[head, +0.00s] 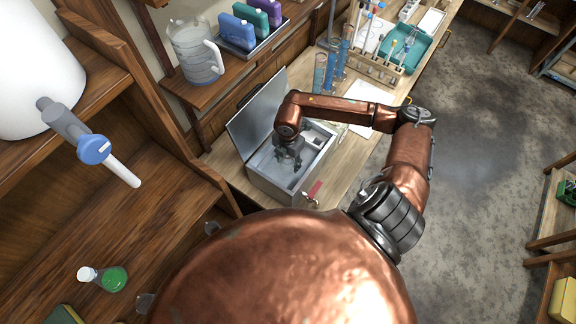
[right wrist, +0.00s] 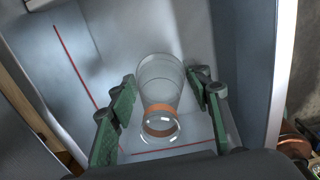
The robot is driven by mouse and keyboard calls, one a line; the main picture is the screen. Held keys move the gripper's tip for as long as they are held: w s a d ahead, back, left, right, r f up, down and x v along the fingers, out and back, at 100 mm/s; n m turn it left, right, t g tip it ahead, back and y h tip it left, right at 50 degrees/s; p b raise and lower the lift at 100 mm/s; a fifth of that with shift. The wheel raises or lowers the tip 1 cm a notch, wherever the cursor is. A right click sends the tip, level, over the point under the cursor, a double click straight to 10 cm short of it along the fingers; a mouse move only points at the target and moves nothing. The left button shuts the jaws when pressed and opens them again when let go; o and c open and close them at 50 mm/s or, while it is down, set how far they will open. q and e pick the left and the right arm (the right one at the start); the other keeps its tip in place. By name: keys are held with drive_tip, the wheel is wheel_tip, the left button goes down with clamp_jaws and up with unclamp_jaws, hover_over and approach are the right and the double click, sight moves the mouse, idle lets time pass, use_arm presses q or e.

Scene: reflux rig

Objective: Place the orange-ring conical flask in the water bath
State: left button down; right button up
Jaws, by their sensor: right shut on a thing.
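The water bath (head: 270,186) is a grey metal box on the wooden bench, with its lid (head: 257,108) raised. My right gripper (head: 290,157) points down inside its opening. In the right wrist view, the clear conical flask (right wrist: 159,78) with an orange ring at its neck lies between the green-padded fingers of my right gripper (right wrist: 160,95), which is shut on it. The flask is inside the bath's walls; I cannot tell whether its base touches the bath floor. The flask is too small to make out in the head view. My left gripper is not in view.
Blue measuring cylinders (head: 325,74), a test-tube rack (head: 377,68) and a teal tray (head: 406,46) stand behind the bath. A plastic jug (head: 194,52) is on the shelf. A red-handled item (head: 313,191) is near the bath's right corner.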

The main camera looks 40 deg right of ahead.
sight(288, 165)
drive_tip(key=shift+f+p, duration=0.3)
drive_tip(key=shift+f, duration=1.7)
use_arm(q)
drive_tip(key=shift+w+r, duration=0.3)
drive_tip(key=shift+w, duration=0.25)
use_arm(e)
drive_tip(key=o, duration=1.2)
drive_tip(key=shift+f, duration=0.1)
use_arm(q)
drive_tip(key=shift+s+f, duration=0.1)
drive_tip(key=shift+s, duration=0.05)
use_arm(e)
drive_tip(key=shift+r, duration=0.6)
use_arm(q)
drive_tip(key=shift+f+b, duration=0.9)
drive_tip(key=shift+b, duration=0.1)
use_arm(e)
wheel_tip(288, 165, up, 11)
drive_tip(key=shift+r, duration=0.1)
